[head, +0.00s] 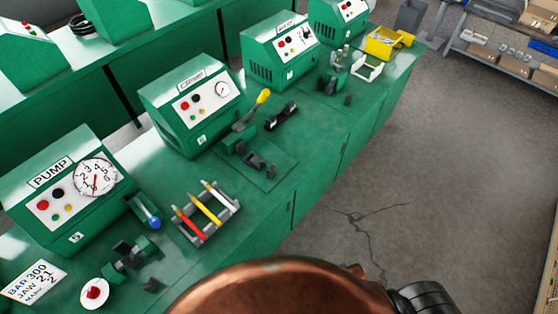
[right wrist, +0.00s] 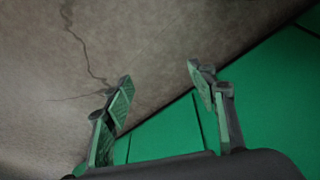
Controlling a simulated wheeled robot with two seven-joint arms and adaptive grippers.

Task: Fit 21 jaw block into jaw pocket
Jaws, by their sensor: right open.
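A white card (head: 34,283) reading "BAR 300" and "JAW 21" lies at the lower left of the bench in the head view. Near it stands a dark green-and-black fixture (head: 130,255), with a small dark block (head: 152,285) beside it. Similar dark pieces (head: 255,162) sit on a plate in front of the middle machine. No number is readable on any block, so I cannot tell which is jaw block 21 or where the pocket is. My right gripper (right wrist: 159,73) is open and empty in the right wrist view, its fingers seen against floor and green bench side. My left gripper is not in view.
The green bench (head: 325,140) carries a PUMP machine (head: 65,190), a rack of coloured-handled tools (head: 207,215), a red button (head: 94,292), a dark holder (head: 281,116) and a yellow bin (head: 385,42). The cracked grey floor (head: 440,165) is clear. Shelves (head: 500,50) stand at upper right.

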